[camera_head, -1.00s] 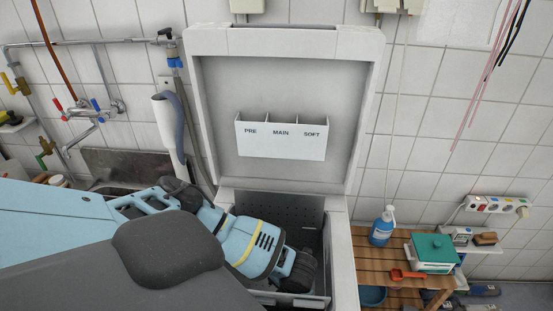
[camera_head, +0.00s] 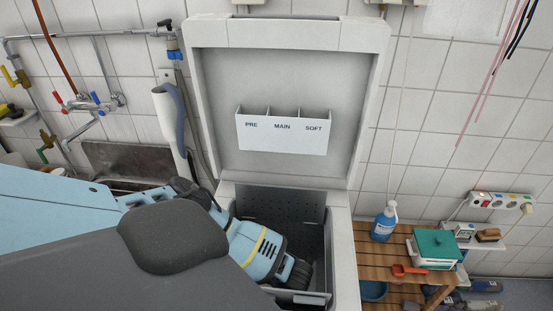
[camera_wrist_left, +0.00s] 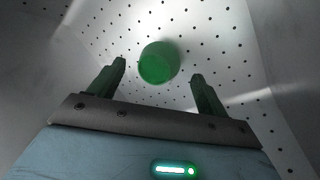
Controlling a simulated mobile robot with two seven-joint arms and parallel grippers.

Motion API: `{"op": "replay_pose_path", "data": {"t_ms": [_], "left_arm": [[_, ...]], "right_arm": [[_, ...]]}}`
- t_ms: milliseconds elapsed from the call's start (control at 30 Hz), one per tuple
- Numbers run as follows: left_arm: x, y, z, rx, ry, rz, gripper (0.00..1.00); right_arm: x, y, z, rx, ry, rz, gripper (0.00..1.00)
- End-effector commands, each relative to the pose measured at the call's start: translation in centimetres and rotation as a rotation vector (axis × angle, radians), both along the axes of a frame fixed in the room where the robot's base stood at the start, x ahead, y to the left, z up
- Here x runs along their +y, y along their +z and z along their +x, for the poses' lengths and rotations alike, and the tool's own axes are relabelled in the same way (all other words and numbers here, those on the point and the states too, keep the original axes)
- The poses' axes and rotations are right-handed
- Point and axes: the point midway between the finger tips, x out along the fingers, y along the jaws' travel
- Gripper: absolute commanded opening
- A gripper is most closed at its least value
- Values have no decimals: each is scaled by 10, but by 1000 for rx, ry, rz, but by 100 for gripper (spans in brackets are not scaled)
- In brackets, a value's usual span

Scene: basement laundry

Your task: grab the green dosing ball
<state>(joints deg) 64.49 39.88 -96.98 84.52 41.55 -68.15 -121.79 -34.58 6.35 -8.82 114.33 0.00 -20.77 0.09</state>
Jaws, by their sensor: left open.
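The green dosing ball (camera_wrist_left: 159,63) shows in the left wrist view, against the white perforated drum wall. It lies just beyond and between the two fingertips of my left gripper (camera_wrist_left: 159,72), which is open. I see no contact between the fingers and the ball. In the head view my left arm reaches down into the open top-loading washer (camera_head: 342,250); the fingers and the ball are hidden there. My right gripper is in neither view.
The washer's raised lid (camera_head: 285,75) stands behind the opening, with a PRE/MAIN/SOFT dispenser (camera_head: 282,133) on it. The opening's walls are close around my arm. At right, a wooden shelf (camera_head: 375,262) holds a blue bottle (camera_head: 384,224), a teal-lidded box (camera_head: 435,245) and a red scoop (camera_head: 408,270).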

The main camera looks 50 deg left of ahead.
Motion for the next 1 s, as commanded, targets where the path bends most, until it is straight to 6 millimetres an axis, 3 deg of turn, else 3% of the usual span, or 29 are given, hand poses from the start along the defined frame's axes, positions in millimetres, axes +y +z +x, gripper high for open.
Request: {"op": "replay_pose_path", "data": {"t_ms": [200, 533, 900, 1000], "left_arm": [[9, -30, -3, 4, 0, 0, 77], [11, -34, -1, 1, 0, 0, 77], [11, -34, -1, 1, 1, 0, 29], [11, -33, -1, 1, 1, 0, 29]], "right_arm": [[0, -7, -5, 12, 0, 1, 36], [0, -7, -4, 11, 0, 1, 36], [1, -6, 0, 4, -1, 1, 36], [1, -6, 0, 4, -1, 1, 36]]}}
